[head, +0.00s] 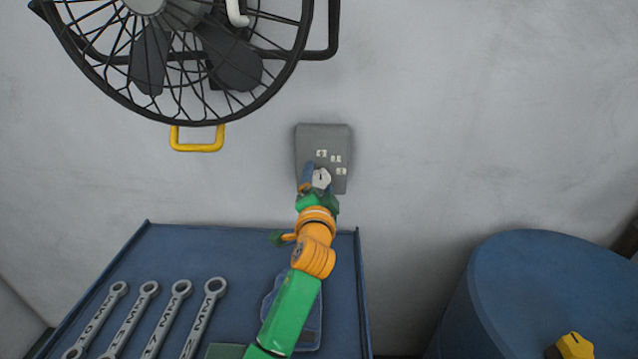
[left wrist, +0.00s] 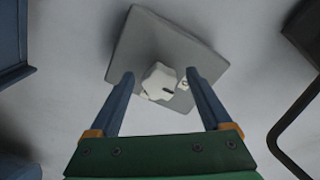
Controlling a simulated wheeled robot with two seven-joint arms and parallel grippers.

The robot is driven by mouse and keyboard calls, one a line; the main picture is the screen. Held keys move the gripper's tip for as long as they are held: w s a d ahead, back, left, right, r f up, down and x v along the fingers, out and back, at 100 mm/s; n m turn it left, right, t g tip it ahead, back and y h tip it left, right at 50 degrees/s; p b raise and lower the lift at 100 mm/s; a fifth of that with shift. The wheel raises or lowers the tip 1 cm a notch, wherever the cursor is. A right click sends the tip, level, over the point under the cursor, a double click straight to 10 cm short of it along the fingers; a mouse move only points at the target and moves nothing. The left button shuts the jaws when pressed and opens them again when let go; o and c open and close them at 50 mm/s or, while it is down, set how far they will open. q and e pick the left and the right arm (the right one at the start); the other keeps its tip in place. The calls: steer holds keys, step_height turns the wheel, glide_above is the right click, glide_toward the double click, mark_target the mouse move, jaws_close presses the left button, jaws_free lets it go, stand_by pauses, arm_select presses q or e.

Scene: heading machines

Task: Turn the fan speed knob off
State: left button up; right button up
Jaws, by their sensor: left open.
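The fan speed knob (head: 321,178) is a white dial on a grey wall plate (head: 311,136) with small white markings around it. In the left wrist view the knob (left wrist: 160,80) sits between the two blue fingers of my left gripper (left wrist: 158,82), with a dark mark on its face. The plate (left wrist: 143,38) fills the space behind it. In the head view my left gripper (head: 315,176) is at the lower part of the plate, around the knob. It is open, with gaps between the fingers and the knob. My right gripper is not in view.
A caged black fan (head: 150,60) with a yellow handle (head: 197,148) is on the wall at upper left. A blue tray table (head: 240,245) with several wrenches (head: 160,318) stands below my arm. A blue drum (head: 540,280) with a yellow object (head: 574,346) is at right.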

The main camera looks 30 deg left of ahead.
arm_select(q)
steer(key=v, duration=0.7)
steer(key=shift+b, duration=0.45)
